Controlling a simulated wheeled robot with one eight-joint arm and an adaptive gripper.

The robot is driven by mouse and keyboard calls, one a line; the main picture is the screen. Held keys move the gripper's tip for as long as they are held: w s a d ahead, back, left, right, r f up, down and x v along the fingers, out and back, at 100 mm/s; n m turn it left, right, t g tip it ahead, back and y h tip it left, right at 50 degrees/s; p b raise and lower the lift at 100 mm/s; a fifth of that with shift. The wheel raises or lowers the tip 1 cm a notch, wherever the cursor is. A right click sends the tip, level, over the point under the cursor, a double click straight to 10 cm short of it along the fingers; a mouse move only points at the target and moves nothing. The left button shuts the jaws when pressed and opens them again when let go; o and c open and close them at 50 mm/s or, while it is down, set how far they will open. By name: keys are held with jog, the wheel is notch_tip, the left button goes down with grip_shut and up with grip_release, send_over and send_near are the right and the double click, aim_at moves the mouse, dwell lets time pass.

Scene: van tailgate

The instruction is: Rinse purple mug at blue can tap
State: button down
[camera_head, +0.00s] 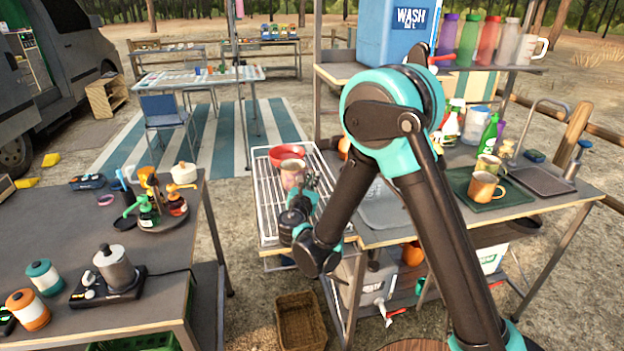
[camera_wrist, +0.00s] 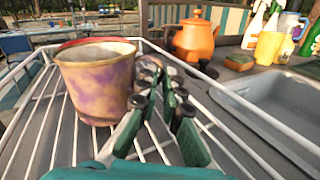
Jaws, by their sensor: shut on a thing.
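The purple mug (camera_head: 292,174), blotched with yellow-brown, is upright at the wire drying rack (camera_head: 268,222). In the wrist view the mug (camera_wrist: 92,88) is large at the left, over the rack's wires; I cannot tell whether its base touches them. My gripper (camera_head: 308,188) is at the mug's right side. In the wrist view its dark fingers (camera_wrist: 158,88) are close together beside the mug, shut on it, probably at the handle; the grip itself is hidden. The blue can (camera_head: 392,32), marked WASH, stands on the upper shelf. Its red tap (camera_head: 441,59) shows just right of my arm.
A red bowl (camera_head: 286,153) sits behind the mug on the rack. A grey basin (camera_wrist: 270,100) lies right of the rack, with an orange kettle (camera_wrist: 201,40) behind. An orange mug (camera_head: 485,188) stands on a green tray (camera_head: 512,200). Several bottles line the shelf right of the can.

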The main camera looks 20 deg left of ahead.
jog(key=shift+f, duration=0.2)
jog(key=shift+s+d+f, duration=0.1)
jog(key=shift+s+f, duration=0.05)
jog(key=shift+f, duration=0.1)
jog(key=c, duration=1.7)
grip_release()
jog(key=shift+r, duration=0.25)
jog(key=shift+s+r, duration=0.1)
jog(key=shift+s, duration=0.05)
jog(key=s, duration=0.7)
jog(key=s+d, duration=0.1)
jog(key=s, duration=0.3)
jog(key=shift+s+r, duration=0.15)
jog(key=shift+s, duration=0.05)
jog(key=shift+o, duration=0.3)
